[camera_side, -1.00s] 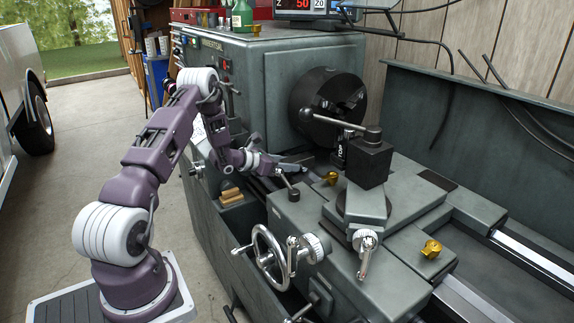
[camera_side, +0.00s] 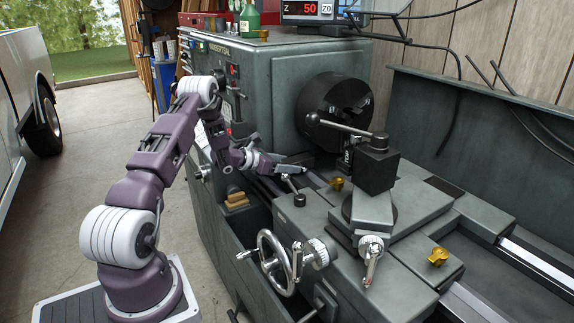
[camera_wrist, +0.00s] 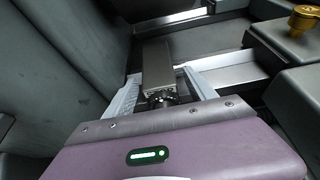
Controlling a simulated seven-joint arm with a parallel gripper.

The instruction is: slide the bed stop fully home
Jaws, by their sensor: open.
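The bed stop, a grey rectangular block (camera_wrist: 157,66) with a dark knurled screw at its near end, lies on the bed's rail in the wrist view. My gripper (camera_wrist: 163,92) is open, with one pale finger on each side of the block's near part. I cannot tell whether either finger touches it. In the side view my gripper (camera_side: 272,164) is low at the bed below the chuck, with the grey block (camera_side: 289,169) just right of it. The block's underside and its contact with the rail are hidden.
The carriage with its tool post (camera_side: 376,163) stands right of my gripper. The chuck (camera_side: 338,112) is above and behind. Brass knobs (camera_side: 438,256) sit on the carriage. A bright rail strip (camera_wrist: 220,78) crosses the wrist view.

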